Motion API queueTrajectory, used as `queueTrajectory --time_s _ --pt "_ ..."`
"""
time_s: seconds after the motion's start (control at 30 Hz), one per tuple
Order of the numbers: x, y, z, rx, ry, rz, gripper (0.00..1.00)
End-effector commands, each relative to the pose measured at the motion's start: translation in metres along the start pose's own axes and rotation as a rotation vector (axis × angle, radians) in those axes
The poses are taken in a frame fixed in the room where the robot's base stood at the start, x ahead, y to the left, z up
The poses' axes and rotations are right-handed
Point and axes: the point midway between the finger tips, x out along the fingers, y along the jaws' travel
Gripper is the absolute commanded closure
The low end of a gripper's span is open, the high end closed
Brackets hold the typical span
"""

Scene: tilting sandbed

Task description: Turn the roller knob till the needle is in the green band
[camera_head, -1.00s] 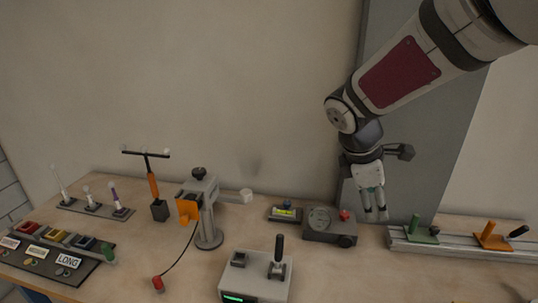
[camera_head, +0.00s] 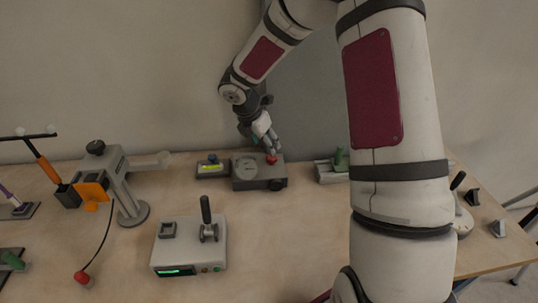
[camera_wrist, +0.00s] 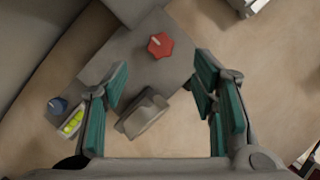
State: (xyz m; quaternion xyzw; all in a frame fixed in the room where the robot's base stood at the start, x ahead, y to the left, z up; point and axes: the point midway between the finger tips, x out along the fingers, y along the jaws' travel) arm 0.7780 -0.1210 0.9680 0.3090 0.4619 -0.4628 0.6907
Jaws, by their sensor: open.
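A grey gauge box (camera_head: 244,184) stands on the table, with a round dial (camera_head: 246,168) on its top. A red lobed knob (camera_head: 271,160) sits on the same top, and a dark round knob (camera_head: 278,184) shows at its front right. I cannot make out the needle or a green band. In the wrist view, the red knob (camera_wrist: 160,45) lies ahead of the gap between my fingers, and a grey raised dial housing (camera_wrist: 143,113) lies between them. My gripper (camera_head: 272,145) is open and empty, pointing down just above the red knob. It also shows in the wrist view (camera_wrist: 160,90).
A small box with a blue knob (camera_head: 212,158) and a yellow-green display (camera_head: 212,168) stands close left. A lever box (camera_head: 191,257) is in front, a grey clamp stand (camera_head: 119,185) at left, and a green-handled slide (camera_head: 340,158) at right. My arm hides part of the right side.

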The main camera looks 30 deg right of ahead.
Motion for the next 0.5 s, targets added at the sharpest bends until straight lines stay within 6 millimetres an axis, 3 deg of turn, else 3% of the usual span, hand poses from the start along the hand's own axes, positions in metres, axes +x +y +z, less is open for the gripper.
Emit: queueTrajectory --time_s 0.2,0.5 --pt "0.044 -0.001 0.0 0.001 0.002 -0.003 0.47" --pt "0.075 0.0 0.0 0.002 0.0 0.0 0.47"
